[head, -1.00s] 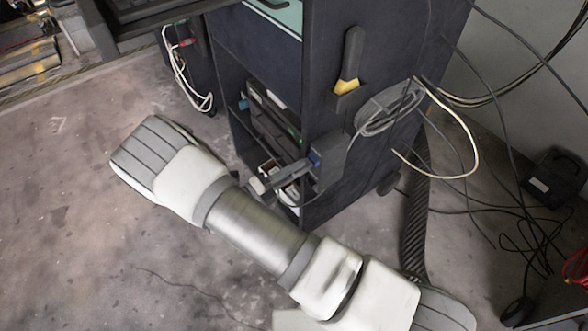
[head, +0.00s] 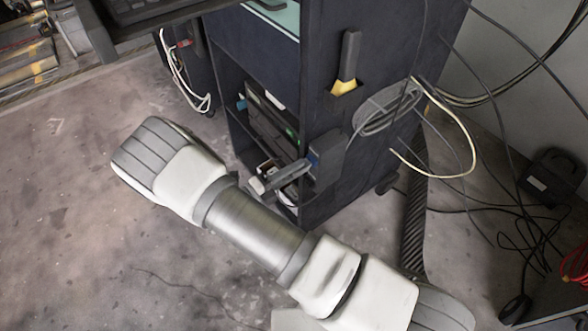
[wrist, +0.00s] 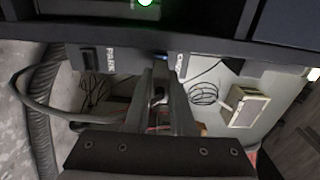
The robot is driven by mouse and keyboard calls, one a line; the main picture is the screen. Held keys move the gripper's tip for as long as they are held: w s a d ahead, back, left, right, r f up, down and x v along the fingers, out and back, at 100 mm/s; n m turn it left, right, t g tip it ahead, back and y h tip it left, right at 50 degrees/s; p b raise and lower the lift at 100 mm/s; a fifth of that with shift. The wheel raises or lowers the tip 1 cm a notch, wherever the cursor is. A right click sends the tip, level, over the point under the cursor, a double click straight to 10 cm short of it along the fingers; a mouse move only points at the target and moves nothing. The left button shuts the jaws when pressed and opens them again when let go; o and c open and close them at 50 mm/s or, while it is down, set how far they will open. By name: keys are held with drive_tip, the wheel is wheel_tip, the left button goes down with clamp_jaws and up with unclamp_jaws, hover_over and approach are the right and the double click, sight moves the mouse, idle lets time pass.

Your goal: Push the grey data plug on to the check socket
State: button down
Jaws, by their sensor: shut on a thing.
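My gripper (head: 300,168) is at the side of the dark cabinet, its fingers against or very near a dark grey socket block (head: 328,158). In the wrist view the fingers (wrist: 160,82) are shut on the grey data plug (wrist: 158,96), which is mostly hidden between them. A small blue part (wrist: 160,57) shows at the fingertips. A label reading PARK (wrist: 110,60) is left of the fingertips, and a partly covered label starting with C (wrist: 181,66) is just right of them. I cannot tell whether the plug is seated in the check socket.
A grey cable coil (head: 388,108) hangs on the cabinet side (head: 385,50), below a yellow-and-dark handle (head: 347,65). In the wrist view a grey cable (wrist: 30,100) loops at left. Loose black cables (head: 530,235) lie on the floor at right.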

drive_tip(key=shift+w+d, duration=0.3)
drive_tip(key=shift+d, duration=0.1)
drive_tip(key=c, duration=0.7)
unclamp_jaws()
drive_tip(key=p+v, duration=0.2)
drive_tip(key=v, duration=1.5)
drive_tip(key=shift+s+a+p, duration=0.15)
drive_tip(key=shift+p, duration=0.25)
